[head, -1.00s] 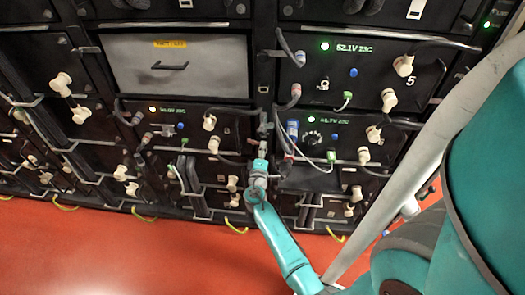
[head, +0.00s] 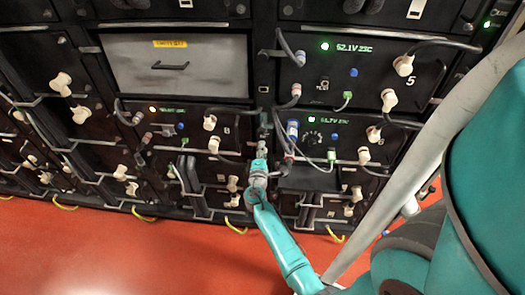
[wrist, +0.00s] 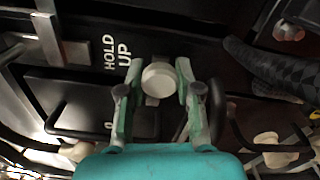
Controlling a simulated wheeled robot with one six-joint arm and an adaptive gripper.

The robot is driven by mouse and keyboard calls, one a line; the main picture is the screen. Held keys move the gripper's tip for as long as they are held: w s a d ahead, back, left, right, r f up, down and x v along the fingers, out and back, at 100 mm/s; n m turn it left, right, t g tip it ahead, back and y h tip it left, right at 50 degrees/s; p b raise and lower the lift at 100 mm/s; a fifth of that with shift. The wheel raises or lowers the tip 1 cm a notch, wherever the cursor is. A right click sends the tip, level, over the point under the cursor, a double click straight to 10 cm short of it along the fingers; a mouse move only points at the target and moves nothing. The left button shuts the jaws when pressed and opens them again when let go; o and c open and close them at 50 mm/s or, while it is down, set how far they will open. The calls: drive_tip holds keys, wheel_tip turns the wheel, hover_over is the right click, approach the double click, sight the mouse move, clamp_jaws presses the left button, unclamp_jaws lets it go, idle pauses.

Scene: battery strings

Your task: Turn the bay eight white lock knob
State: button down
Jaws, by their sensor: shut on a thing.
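A round white knob (wrist: 158,80) shows in the middle of the wrist view, facing the camera, beside the upright words "HOLD UP" on a black panel. My gripper (wrist: 158,88) has one finger on each side of it and is shut on it. In the head view my gripper (head: 263,146) reaches up to the rack between the bay marked 8 (head: 226,130) and the bay on its right. The knob is hidden there behind the gripper, and its turn angle cannot be told.
White cable plugs (head: 210,122) and loose black cables stick out close by on both sides. In the wrist view a thick dark braided cable (wrist: 262,72) lies right of the gripper. A grey drawer front (head: 178,66) is above left. The orange floor (head: 120,250) in front is clear.

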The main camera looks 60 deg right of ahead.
drive_tip(key=c, duration=0.8)
unclamp_jaws()
drive_tip(key=shift+o, duration=0.2)
drive_tip(key=v, duration=1.2)
drive_tip(key=shift+a+f, duration=0.1)
drive_tip(key=s+a+f+t+y, duration=0.2)
drive_tip(key=s+a+y, duration=0.2)
drive_tip(key=a, duration=0.4)
drive_tip(key=s+a+f+m+t+y, duration=0.1)
drive_tip(key=s+a+f+y, duration=0.15)
drive_tip(key=s+a, duration=0.35)
drive_tip(key=s+a+f+t+y, duration=0.1)
drive_tip(key=s+a+t+y, duration=0.15)
drive_tip(key=a+y, duration=0.45)
drive_tip(key=s+a+r+m+t+y, duration=0.1)
drive_tip(key=s+a+r+m, duration=0.2)
drive_tip(key=s+a+r, duration=0.3)
drive_tip(key=s+a+r+m+t+y, duration=0.1)
drive_tip(key=s+a+r, duration=0.5)
drive_tip(key=r, duration=0.6)
drive_tip(key=shift+s+a+r+m+y, duration=0.4)
drive_tip(key=shift+s+m+y, duration=0.15)
drive_tip(key=shift+s+m, duration=0.35)
